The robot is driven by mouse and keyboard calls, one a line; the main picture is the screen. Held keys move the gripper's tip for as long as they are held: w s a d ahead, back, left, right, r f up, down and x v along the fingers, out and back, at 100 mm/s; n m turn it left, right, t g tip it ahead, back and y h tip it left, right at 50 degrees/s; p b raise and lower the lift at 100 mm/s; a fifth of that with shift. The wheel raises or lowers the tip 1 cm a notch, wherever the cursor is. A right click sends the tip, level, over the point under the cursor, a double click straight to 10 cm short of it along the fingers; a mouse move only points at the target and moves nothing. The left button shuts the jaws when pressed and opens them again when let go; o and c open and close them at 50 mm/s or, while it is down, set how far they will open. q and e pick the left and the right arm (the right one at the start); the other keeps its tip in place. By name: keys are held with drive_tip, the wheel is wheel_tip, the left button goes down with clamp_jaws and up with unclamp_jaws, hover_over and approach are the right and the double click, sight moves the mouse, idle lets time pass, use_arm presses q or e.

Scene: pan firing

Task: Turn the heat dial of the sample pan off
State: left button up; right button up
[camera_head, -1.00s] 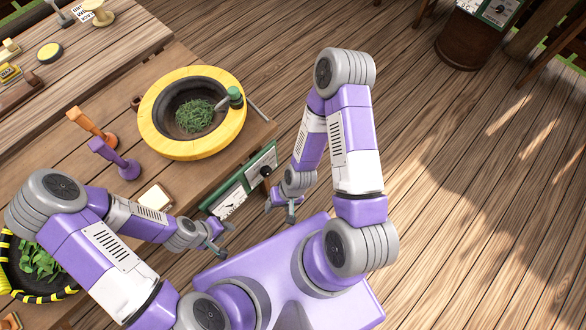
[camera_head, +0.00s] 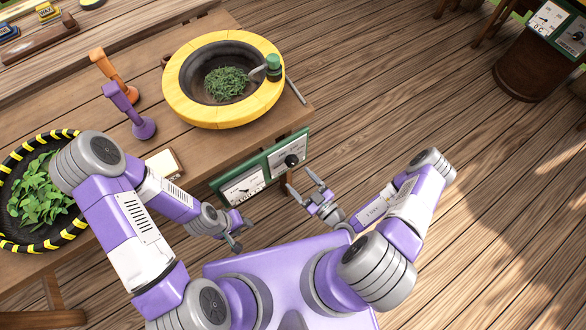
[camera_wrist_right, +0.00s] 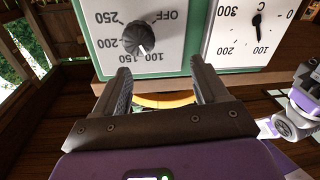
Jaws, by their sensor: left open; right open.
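The black heat dial (camera_head: 291,160) sits on a white plate of the green panel at the table's front edge. In the right wrist view, the dial (camera_wrist_right: 138,38) has its white mark pointing down, around 100–150, away from OFF. A temperature gauge (camera_wrist_right: 257,30) is right of it there. The yellow-rimmed pan (camera_head: 184,102) holds a small green leaf pile above the panel. My right gripper (camera_head: 299,179) is open and empty, just short of the dial; in its wrist view the fingers (camera_wrist_right: 160,68) lie below the dial, apart from it. My left gripper (camera_head: 242,235) is open and empty.
A black-and-yellow-rimmed pan (camera_head: 18,235) of leaves is at the left. An orange tool (camera_head: 113,75) and a purple tool (camera_head: 127,108) stand between the pans. A pale block (camera_head: 165,164) lies near the table edge. Open wooden floor (camera_head: 430,110) is to the right.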

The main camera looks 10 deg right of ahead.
sight(294, 164)
drive_tip(key=w, duration=0.2)
drive_tip(key=w+f+m+h+b, duration=0.1)
drive_tip(key=w, duration=0.2)
drive_tip(key=w+m, duration=0.1)
drive_tip(key=w, duration=0.1)
drive_tip(key=shift+w+a+f+t+h+b, duration=0.15)
drive_tip(key=shift+w+a+t+h+b, duration=0.15)
drive_tip(key=shift+h, duration=0.1)
drive_tip(key=shift+c, duration=0.3)
drive_tip(key=c, duration=1)
